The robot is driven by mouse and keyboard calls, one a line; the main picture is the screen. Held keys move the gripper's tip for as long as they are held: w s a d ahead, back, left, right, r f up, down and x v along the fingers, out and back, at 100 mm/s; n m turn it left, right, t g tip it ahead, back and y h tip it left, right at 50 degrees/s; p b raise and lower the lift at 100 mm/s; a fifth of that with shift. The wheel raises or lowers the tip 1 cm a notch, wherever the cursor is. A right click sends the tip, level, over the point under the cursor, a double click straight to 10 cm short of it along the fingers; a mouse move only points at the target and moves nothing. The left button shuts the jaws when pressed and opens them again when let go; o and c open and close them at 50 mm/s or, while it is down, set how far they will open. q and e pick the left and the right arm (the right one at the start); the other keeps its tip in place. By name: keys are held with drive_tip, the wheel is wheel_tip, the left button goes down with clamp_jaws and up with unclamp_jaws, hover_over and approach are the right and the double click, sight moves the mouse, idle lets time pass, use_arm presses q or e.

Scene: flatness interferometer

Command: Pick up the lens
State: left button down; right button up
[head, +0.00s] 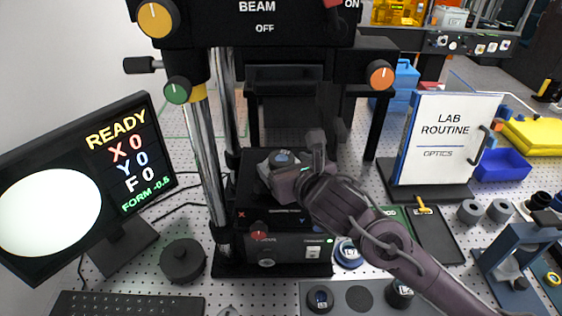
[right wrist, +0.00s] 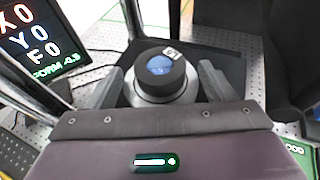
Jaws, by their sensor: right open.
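The lens (head: 282,157) is a short black cylinder with a blue glass top. It sits upright on a grey round seat on the black stage of the instrument. In the right wrist view the lens (right wrist: 160,66) shows its blue face and a small white tag on the rim. My right gripper (head: 290,163) is open, with one finger on each side of the lens and seat. In the right wrist view the gripper (right wrist: 163,86) shows its fingers apart; I cannot tell whether they touch anything. My left gripper is out of view.
The instrument's upright posts (head: 203,130) and overhead housing stand close around the stage. A monitor (head: 120,215) is at left, and a lab routine sign (head: 445,140) at right. A grey tray (head: 375,308) with similar black pieces lies in front.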

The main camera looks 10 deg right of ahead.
drive_tip(key=shift+s, duration=0.1)
drive_tip(key=shift+c, duration=1)
drive_tip(key=c, duration=1)
